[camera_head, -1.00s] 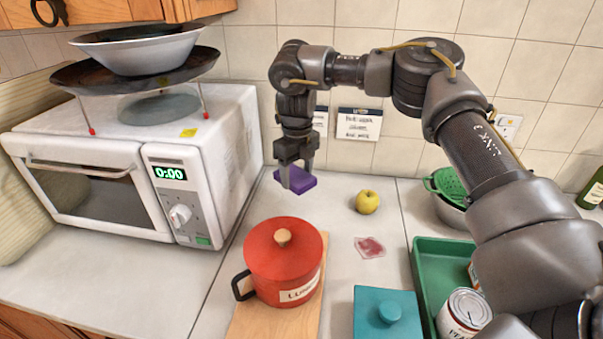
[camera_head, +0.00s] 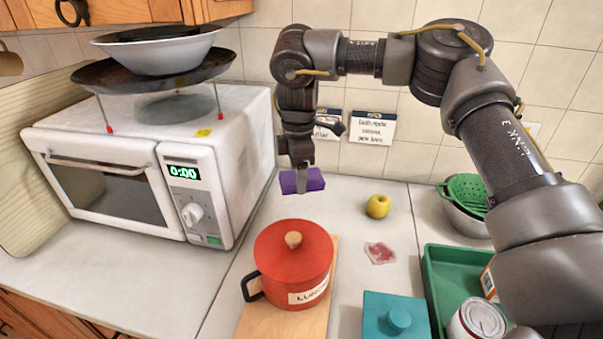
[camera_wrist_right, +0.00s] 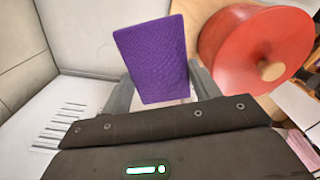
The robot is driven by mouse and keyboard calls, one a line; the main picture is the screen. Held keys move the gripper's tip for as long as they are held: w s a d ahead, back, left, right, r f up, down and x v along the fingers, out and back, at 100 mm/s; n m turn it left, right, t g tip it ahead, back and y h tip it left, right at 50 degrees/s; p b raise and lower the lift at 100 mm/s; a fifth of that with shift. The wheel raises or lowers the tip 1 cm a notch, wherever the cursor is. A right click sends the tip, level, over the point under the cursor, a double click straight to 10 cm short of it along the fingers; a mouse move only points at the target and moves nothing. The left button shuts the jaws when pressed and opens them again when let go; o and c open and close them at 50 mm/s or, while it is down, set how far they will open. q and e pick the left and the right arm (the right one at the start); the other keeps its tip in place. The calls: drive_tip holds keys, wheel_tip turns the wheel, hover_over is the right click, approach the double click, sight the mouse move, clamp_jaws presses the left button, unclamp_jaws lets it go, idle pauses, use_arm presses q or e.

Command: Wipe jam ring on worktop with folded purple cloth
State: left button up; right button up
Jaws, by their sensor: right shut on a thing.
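The folded purple cloth (camera_head: 302,181) hangs in my right gripper (camera_head: 301,180), behind the red pot and near the microwave's right side. In the right wrist view the cloth (camera_wrist_right: 153,60) sits between the two fingers (camera_wrist_right: 158,95). The head view does not clearly show whether the cloth touches the worktop. The jam ring (camera_head: 379,253) is a pinkish-red patch on the pale worktop (camera_head: 345,260), right of the pot and in front of the yellow apple. The gripper is apart from it, to its back left. My left gripper is not in view.
A red lidded pot (camera_head: 292,265) stands on a wooden board (camera_head: 262,322). The microwave (camera_head: 150,185) fills the left.

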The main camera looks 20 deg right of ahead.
sight(294, 185)
drive_tip(key=m, duration=0.4)
drive_tip(key=shift+s+a+r, duration=0.3)
drive_tip(key=shift+a+r, duration=0.05)
drive_tip(key=m, duration=0.4)
drive_tip(key=shift+s+a+r, duration=0.3)
drive_tip(key=m, duration=0.5)
drive_tip(key=shift+s+a+r, duration=0.3)
drive_tip(key=shift+s+a, duration=0.05)
drive_tip(key=shift+s, duration=0.05)
drive_tip(key=shift+s+a+r+m, duration=0.1)
drive_tip(key=shift+s+m, duration=0.1)
drive_tip(key=shift+m, duration=1)
